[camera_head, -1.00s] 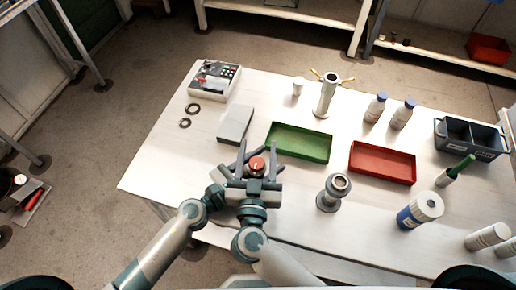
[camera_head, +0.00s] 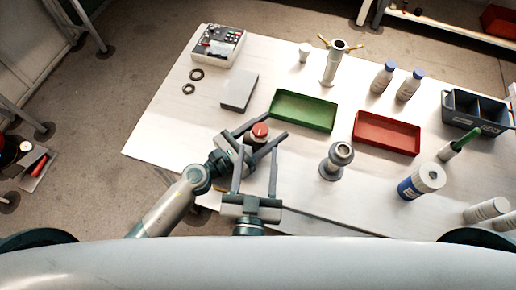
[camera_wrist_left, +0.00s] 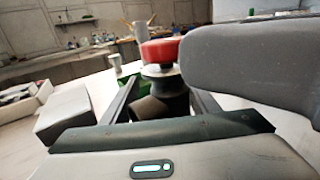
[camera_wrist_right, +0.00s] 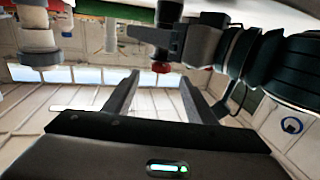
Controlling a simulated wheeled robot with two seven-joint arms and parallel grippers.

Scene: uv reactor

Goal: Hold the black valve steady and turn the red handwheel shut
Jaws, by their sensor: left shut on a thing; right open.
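The black valve (camera_wrist_left: 168,90) is upright near the table's front edge, with the red handwheel (camera_head: 260,131) on top. The handwheel also shows in the left wrist view (camera_wrist_left: 160,49) and, upside down, in the right wrist view (camera_wrist_right: 160,67). My left gripper (camera_head: 274,127) is shut on the valve body below the handwheel, its fingers reaching past on both sides. My right gripper (camera_head: 256,152) is open and empty on the near side of the valve, fingers pointing at it, apart from the handwheel. The left fingers hide much of the valve body in the head view.
A grey flanged fitting (camera_head: 338,160) stands right of the valve. A green tray (camera_head: 304,110) and a red tray (camera_head: 387,133) lie behind. A grey block (camera_head: 239,91) and a control box (camera_head: 218,45) are at the left. My two forearms are close together at the front edge.

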